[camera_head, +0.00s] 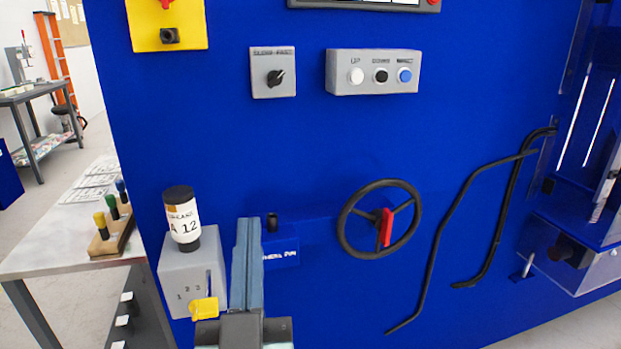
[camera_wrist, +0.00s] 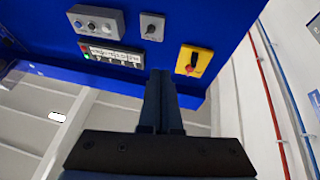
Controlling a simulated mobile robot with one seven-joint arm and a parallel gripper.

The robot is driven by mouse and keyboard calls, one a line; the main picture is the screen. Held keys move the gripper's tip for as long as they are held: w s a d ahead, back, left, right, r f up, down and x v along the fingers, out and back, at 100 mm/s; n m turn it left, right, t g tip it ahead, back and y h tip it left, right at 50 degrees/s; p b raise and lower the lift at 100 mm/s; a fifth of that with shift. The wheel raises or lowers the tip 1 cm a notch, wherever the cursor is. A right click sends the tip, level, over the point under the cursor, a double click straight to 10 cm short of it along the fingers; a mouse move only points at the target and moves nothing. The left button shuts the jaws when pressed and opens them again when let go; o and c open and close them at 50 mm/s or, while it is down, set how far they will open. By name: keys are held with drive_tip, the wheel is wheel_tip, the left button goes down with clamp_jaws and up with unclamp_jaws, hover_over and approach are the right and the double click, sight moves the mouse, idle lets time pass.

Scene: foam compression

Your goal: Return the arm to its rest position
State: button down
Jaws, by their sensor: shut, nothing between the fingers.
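My gripper (camera_head: 248,224) shows at the lower middle-left of the head view, in front of the blue machine panel (camera_head: 300,150). Its long grey-blue fingers point up the picture and lie together with nothing between them. Its dark body is cut off by the bottom edge. In the wrist view my gripper (camera_wrist: 160,74) is also shut and empty, with the panel's underside edge and controls beyond it. Whether the fingertips touch the panel cannot be told. The rest of my arm is mostly out of view.
A grey box (camera_head: 172,268) with a yellow lever (camera_head: 204,308) and a black-capped bottle (camera_head: 182,218) are just left of my fingers. A black handwheel (camera_head: 380,218) and bent black bars (camera_head: 430,260) are to the right. A metal table (camera_head: 70,235) stands at left.

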drive_tip(key=s+d+r+m+t+h, duration=0.15)
drive_tip(key=s+d+r, duration=0.25)
drive_tip(key=r, duration=0.8)
drive_tip(key=s+d+r+n+t+h, duration=0.1)
drive_tip(key=s+d+r+t, duration=0.25)
drive_tip(key=r, duration=0.85)
wheel_tip(320, 180, up, 19)
drive_tip(key=p, duration=1.9)
drive_tip(key=shift+s+a+f+g, duration=0.2)
drive_tip(key=shift+a+g, duration=0.1)
drive_tip(key=shift+a, duration=0.1)
drive_tip(key=shift+m, duration=0.25)
